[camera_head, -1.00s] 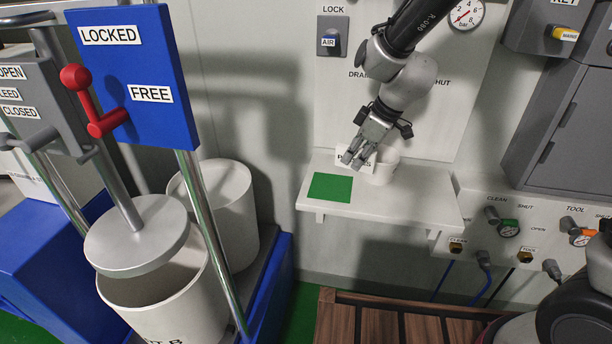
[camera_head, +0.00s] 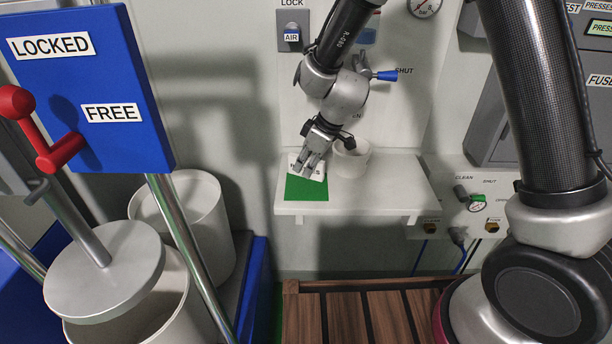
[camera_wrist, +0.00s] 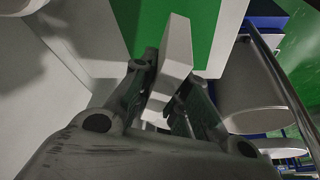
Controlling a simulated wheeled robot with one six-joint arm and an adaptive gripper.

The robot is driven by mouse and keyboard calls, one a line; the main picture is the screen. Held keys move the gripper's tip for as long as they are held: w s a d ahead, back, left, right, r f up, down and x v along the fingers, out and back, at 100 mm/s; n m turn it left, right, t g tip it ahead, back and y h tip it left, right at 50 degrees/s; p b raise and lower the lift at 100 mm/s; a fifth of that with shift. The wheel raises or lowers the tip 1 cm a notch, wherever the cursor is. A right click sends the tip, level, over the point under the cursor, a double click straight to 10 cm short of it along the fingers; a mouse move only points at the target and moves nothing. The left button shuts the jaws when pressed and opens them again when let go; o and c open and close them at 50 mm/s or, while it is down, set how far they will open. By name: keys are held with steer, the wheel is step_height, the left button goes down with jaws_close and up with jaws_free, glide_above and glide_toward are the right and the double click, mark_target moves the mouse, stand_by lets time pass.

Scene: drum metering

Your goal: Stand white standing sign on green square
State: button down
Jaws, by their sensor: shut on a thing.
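The white standing sign (camera_head: 319,169) is a small white plate with dark letters, mostly covered by my fingers. My gripper (camera_head: 308,167) is shut on it. In the wrist view the sign (camera_wrist: 176,52) shows edge-on between the two fingers (camera_wrist: 166,88). The green square (camera_head: 306,191) lies on the white shelf, below and in front of the sign. The sign appears upright over the back part of the square. I cannot tell whether its base touches the square. In the wrist view the green square (camera_wrist: 138,22) shows behind the sign.
A white cup (camera_head: 351,160) stands on the shelf (camera_head: 385,195) close to the right of my gripper. The shelf's right part is clear. The wall is close behind. A blue panel with a red lever (camera_head: 62,150) and white drums (camera_head: 190,215) stand at the left.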

steer(key=shift+f, duration=1.75)
steer(key=shift+f, duration=0.1)
steer(key=c, duration=1.4)
jaws_free()
steer(key=v, duration=1.2)
steer(key=shift+d, duration=0.15)
